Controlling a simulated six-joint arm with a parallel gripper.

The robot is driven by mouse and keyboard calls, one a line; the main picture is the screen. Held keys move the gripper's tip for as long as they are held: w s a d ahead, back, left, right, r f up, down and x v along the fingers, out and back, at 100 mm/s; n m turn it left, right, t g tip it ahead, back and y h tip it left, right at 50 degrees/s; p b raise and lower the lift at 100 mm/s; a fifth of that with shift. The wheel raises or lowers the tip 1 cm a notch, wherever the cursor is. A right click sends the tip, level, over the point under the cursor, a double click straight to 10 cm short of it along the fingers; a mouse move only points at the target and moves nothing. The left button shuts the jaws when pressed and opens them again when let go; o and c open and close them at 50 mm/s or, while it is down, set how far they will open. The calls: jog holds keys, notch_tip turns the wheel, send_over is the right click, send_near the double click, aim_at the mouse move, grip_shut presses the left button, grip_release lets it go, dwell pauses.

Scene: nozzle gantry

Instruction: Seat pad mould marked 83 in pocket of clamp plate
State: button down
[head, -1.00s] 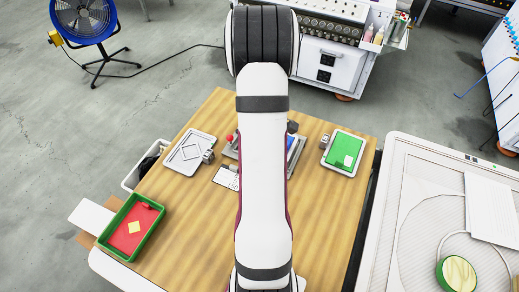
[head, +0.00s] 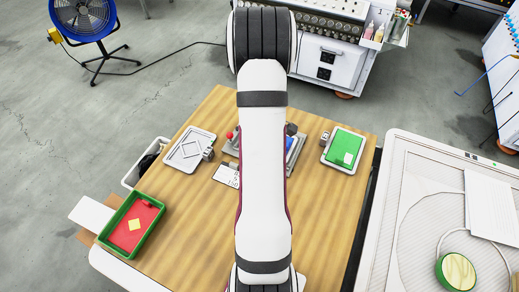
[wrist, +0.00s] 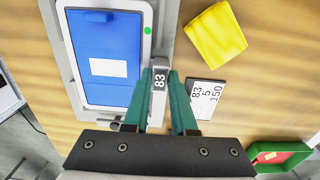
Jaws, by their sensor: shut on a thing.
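The pad mould marked 83 (wrist: 108,42) shows in the wrist view as a blue pad with a white label in a pale frame, with a green dot near one corner. Its grey handle block marked 83 (wrist: 159,79) stands between the green fingers of my gripper (wrist: 160,73), which is shut on it. The grey clamp plate (wrist: 168,28) shows along both long sides of the frame. The mould lies over it, but I cannot tell whether it is down in the pocket. In the head view my arm hides the gripper and most of the clamp plate (head: 293,152).
A card (wrist: 207,100) reads 83, 5, 150, beside a yellow cloth (wrist: 214,35). On the wooden table, a grey tray with a diamond outline (head: 190,149) lies left, a green-pad tray (head: 345,148) right. A green bin (head: 133,226) stands front left.

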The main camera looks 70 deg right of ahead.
jog(key=c, duration=0.6)
grip_release()
jog(key=shift+c, duration=0.2)
jog(key=shift+r, duration=3.5)
